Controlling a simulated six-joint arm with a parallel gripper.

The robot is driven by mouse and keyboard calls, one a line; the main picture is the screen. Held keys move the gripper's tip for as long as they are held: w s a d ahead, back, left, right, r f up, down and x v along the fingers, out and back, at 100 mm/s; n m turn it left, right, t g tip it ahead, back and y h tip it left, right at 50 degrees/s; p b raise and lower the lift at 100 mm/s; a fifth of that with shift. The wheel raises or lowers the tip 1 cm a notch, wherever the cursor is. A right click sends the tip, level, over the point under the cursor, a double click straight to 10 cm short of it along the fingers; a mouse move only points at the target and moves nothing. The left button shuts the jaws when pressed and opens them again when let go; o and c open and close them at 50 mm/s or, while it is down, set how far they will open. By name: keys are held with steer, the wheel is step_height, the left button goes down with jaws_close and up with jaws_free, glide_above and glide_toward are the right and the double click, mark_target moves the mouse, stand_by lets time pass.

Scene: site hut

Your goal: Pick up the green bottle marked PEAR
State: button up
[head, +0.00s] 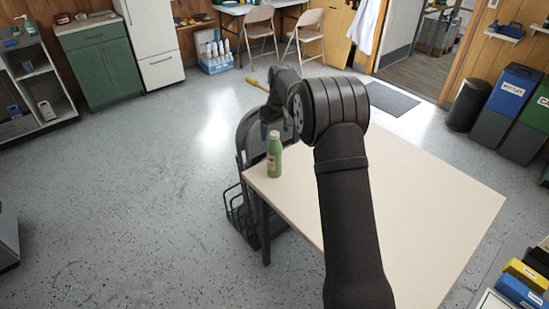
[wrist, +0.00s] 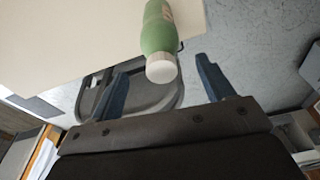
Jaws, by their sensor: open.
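The green bottle (head: 274,155) stands upright near the left corner of the pale table (head: 400,190) in the head view. It has a white cap and a pale label too small to read. In the wrist view the bottle (wrist: 160,38) is at the top, cap toward me, just beyond the fingertips. My gripper (wrist: 160,78) is open and empty, its two blue fingers spread with the cap a little ahead of the gap between them. In the head view my gripper (head: 275,130) is partly hidden by my arm, just behind the bottle. I cannot see any contact.
A black wire basket (head: 238,212) is beside the table. The rest of the visible tabletop is clear.

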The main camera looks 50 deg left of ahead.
glide_above(275, 155)
steer(key=w+a, duration=0.2)
steer(key=a, duration=0.1)
steer(key=f, duration=0.4)
steer(key=shift+s+d+f, duration=0.15)
steer(key=shift+d+f, duration=0.05)
steer(key=c, duration=1.3)
steer(key=shift+r, duration=0.15)
